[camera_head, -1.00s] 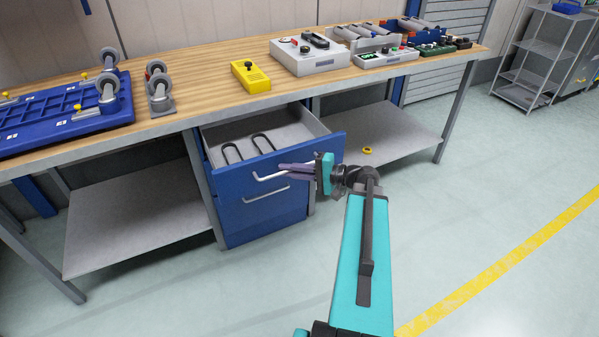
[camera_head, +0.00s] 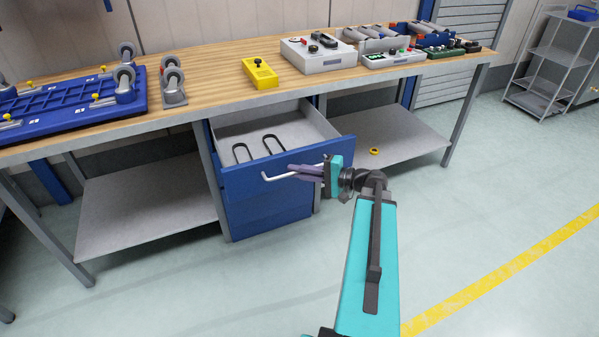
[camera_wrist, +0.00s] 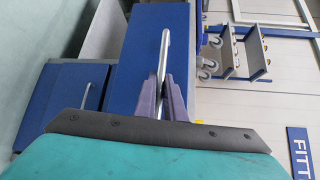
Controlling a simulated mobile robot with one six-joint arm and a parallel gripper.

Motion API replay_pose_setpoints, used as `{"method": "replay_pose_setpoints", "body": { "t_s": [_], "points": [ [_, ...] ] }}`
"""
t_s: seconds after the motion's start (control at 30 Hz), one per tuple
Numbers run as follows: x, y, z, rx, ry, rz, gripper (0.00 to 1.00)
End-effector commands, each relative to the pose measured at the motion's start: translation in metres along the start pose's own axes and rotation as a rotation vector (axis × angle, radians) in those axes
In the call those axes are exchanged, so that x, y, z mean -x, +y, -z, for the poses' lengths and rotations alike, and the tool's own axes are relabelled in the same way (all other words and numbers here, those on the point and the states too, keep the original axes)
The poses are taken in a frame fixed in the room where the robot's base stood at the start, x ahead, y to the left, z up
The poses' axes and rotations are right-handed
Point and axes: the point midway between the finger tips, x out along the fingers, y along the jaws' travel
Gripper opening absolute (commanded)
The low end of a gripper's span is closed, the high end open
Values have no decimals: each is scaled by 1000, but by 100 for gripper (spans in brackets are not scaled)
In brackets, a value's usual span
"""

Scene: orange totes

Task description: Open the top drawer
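The top drawer (camera_head: 240,182) of the blue cabinet under the workbench is pulled out, its grey inside showing two black U-shaped pieces (camera_head: 273,143). Its front also shows in the wrist view (camera_wrist: 128,75). A silver bar handle (camera_head: 266,178) runs across the drawer front. My gripper (camera_head: 292,172) is at this handle; in the wrist view its two purple fingers (camera_wrist: 163,92) sit close on either side of the bar (camera_wrist: 165,48). The lower drawer (camera_head: 265,215) is closed beneath, its handle hidden in the head view.
The wooden bench top (camera_head: 215,95) above the drawer carries a yellow box (camera_head: 260,74), grey control boxes (camera_head: 318,55) and a blue fixture (camera_head: 70,105). A bench leg (camera_head: 462,115) stands to the right. A yellow ring (camera_head: 374,151) lies on the lower shelf. The front floor is open.

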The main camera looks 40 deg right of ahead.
Motion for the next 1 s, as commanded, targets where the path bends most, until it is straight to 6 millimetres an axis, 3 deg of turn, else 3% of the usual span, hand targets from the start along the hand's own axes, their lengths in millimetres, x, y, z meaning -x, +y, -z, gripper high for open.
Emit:
{"method": "replay_pose_setpoints", "body": {
  "t_s": [0.03,0.13,0.63,1.0],
  "points": [
    [-1,0,-4,-1,-14,-1,13],
    [0,0,-3,-1,-11,-1,28],
    [9,0,0,-1,-2,0,28],
    [48,0,1,0,1,1,28]
  ]
}}
